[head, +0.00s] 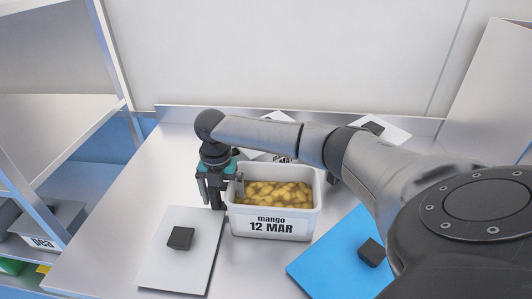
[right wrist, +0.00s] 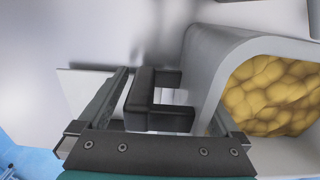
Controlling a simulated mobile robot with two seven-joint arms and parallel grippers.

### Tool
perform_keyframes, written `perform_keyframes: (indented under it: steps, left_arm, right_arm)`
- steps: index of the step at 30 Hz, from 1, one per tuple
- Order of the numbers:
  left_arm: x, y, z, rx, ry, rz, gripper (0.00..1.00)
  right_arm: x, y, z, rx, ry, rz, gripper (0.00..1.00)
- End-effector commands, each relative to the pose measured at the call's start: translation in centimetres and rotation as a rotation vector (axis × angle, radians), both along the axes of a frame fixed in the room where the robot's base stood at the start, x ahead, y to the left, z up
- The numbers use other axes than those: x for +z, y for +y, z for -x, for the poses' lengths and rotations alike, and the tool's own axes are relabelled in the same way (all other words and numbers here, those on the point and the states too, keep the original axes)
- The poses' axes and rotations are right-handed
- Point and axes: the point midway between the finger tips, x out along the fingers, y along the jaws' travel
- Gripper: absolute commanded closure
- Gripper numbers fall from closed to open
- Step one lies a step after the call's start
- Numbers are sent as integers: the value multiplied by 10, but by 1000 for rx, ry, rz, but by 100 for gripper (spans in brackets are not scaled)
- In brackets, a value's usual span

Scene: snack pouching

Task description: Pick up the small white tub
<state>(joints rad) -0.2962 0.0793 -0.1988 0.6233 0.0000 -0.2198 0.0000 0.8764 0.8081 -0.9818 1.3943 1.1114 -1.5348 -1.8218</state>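The small white tub (head: 308,219) stands upright on the steel table, filled with yellow mango pieces, with the label "mango 12 MAR" on its front. My right gripper (head: 220,198) points down at the tub's left side, fingers apart. The handle lies between the fingers, with visible gaps in the right wrist view. One finger overlaps the tub's rim; I cannot tell whether it touches. My left gripper is out of view.
A white board (head: 160,262) with a dark block (head: 180,238) lies front left. A blue board (head: 320,268) with another dark block (head: 371,252) lies front right. More boards lie behind, partly hidden by my right arm. Shelving (head: 75,125) stands left.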

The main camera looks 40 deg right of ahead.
Motion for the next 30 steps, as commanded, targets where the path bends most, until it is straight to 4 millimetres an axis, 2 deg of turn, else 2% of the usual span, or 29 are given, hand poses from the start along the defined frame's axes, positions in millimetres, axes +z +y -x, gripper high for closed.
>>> perform_keyframes:
  steps: [2, 26, 30]
  left_arm:
    - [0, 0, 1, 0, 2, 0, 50]
    - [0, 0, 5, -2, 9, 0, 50]
    - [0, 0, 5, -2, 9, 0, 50]
  right_arm:
    - [0, 0, 0, 0, 0, 0, 10]
    - [1, 0, 0, 0, 0, 0, 100]
    - [1, 0, 0, 0, -1, -1, 100]
